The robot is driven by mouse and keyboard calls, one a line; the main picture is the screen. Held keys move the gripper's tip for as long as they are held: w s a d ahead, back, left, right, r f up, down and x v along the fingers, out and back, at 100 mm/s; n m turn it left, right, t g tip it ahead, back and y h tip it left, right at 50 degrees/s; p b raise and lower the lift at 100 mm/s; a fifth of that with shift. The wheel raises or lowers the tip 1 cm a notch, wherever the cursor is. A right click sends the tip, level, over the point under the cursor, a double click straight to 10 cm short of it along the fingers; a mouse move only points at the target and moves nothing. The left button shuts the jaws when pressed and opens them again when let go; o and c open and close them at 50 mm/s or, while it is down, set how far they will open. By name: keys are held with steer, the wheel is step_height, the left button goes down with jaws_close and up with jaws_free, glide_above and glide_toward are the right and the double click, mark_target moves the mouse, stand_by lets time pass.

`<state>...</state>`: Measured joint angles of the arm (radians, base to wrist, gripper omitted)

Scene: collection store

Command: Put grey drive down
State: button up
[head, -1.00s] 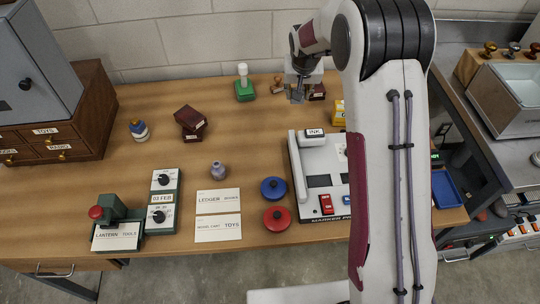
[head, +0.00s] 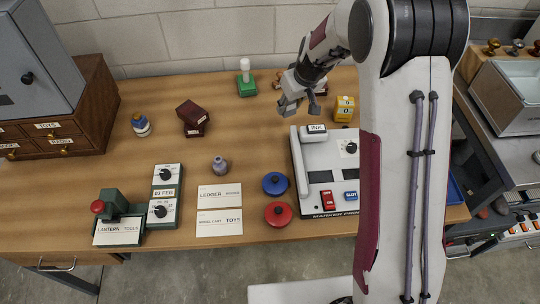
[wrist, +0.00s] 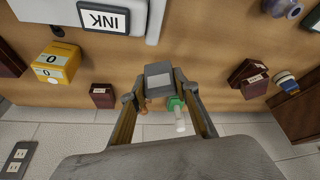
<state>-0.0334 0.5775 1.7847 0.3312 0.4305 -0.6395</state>
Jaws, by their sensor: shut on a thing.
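The grey drive (wrist: 158,75) is a small grey block between the two fingers of my gripper (wrist: 160,88) in the wrist view. My gripper is shut on it and holds it clear of the wooden table, tips towards the tabletop. In the head view my gripper (head: 297,104) is over the back middle of the table, behind the white marker machine. The drive is hard to tell from the gripper there.
The marker machine (head: 312,205) stands near, with a yellow counter (head: 344,108) behind it. A green stamp with a white handle (head: 246,88) and dark red boxes (head: 192,118) are to the left. Bare tabletop (head: 240,135) lies in the middle.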

steer(key=s+a+n+g+y, duration=0.2)
steer(key=s+a+n+g, duration=0.2)
steer(key=n, duration=0.9)
steer(key=shift+s+a+y, duration=0.4)
steer(key=shift+s+a, duration=0.8)
steer(key=shift+s, duration=0.5)
steer(key=shift+f, duration=3.1)
steer(key=shift+f, duration=1.85)
steer(key=shift+f, duration=0.1)
